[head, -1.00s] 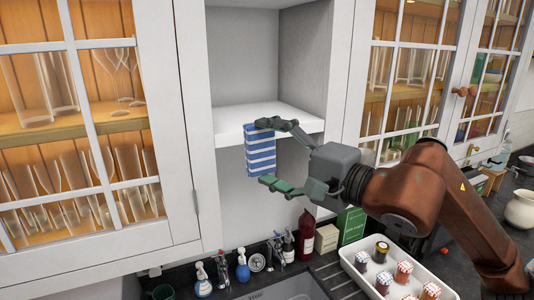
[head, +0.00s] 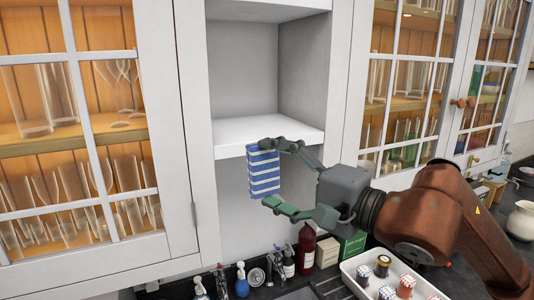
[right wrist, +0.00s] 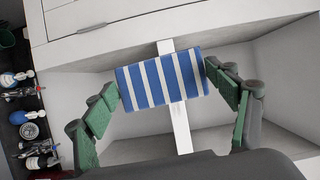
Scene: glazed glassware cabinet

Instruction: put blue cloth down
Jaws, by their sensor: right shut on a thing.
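The blue cloth (head: 263,174), with white stripes, is a folded block held upright in my right gripper (head: 276,176). In the head view it is in front of the open cabinet niche, at the front edge of the white shelf (head: 270,129) and reaching below it. The right wrist view shows the cloth (right wrist: 163,80) between the two green fingers (right wrist: 163,84), one at each end. A white strip crosses behind it there. I cannot tell whether the cloth touches the shelf. My left gripper is not in view.
Glazed doors with glassware (head: 120,88) flank the niche. Below stand spray bottles (head: 241,279), a dark red bottle (head: 306,245) and a green box (head: 351,246). A white tray of jars (head: 350,268) is on the counter below my right arm. The visible shelf top is bare.

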